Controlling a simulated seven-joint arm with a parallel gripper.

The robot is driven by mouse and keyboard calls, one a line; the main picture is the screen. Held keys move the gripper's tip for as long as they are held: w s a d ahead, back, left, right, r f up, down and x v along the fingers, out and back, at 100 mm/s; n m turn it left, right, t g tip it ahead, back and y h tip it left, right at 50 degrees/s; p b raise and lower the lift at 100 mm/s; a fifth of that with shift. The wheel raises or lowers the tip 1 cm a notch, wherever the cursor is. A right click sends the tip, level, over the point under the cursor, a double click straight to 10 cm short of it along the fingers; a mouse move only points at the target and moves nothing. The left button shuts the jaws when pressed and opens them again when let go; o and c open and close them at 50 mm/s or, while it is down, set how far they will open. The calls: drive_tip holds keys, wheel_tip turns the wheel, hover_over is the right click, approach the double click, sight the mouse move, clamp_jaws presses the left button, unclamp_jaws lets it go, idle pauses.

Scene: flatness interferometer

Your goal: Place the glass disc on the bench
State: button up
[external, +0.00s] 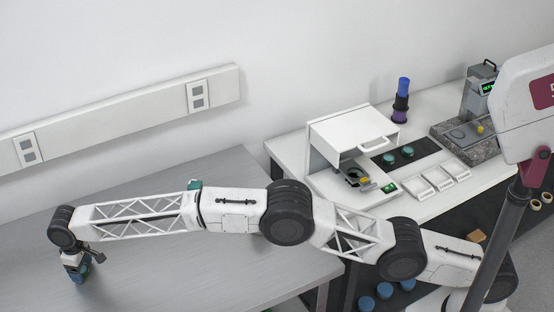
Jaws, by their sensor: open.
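My gripper (80,276) is at the far left end of my arm, pointing down low over the grey bench top (180,255). Its jaws are open; they are small here, and whether they touch the bench cannot be told. No glass disc can be made out at the gripper. Two teal round pieces (389,158) sit on a black mat on the white bench (425,208) at right; whether either is the glass disc cannot be told.
A white instrument (350,130) with a raised hood stands on the white bench, beside small white trays (438,178). A granite block (465,140) carries a gauge. A purple and blue stack (401,100) stands behind. Most of the grey bench is clear.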

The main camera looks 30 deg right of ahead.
drive_tip(key=shift+r, duration=0.1)
wheel_tip(320, 180, up, 12)
idle(0.8)
idle(0.4)
drive_tip(key=shift+w+r, duration=0.1)
idle(0.5)
